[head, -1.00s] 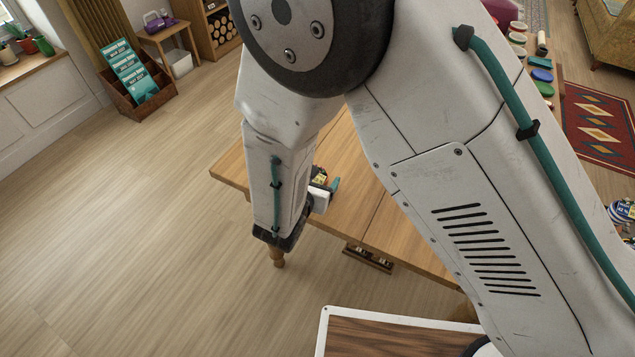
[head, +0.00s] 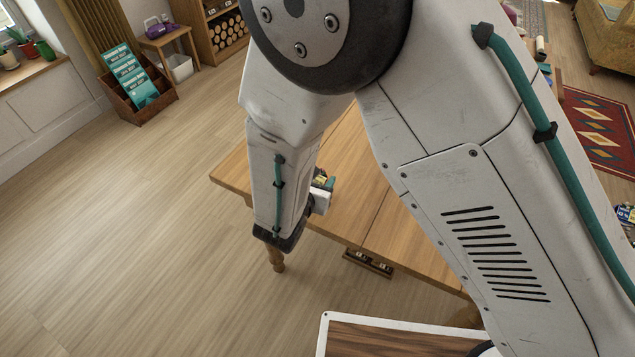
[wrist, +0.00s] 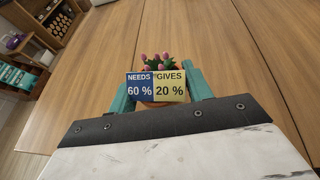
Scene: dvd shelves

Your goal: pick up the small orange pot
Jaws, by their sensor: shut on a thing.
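The small orange pot (wrist: 155,104) holds a plant with pink buds and green leaves (wrist: 155,62). It shows low in the middle of the wrist view, mostly hidden behind a blue and yellow card (wrist: 155,87) reading "NEEDS 60 %" and "GIVES 20 %". My gripper (wrist: 161,86) has its teal fingers on either side of the pot and is shut on it. In the head view my gripper (head: 322,186) is over the left part of the wooden table (head: 375,190), and my arm hides most of it. I cannot tell whether the pot touches the tabletop.
The tabletop around the pot is bare in the wrist view. A brown crate with teal booklets (head: 138,88) stands on the floor at the upper left, near a small side table (head: 168,35). A patterned red rug (head: 598,130) lies at the right. Open floor lies left of the table.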

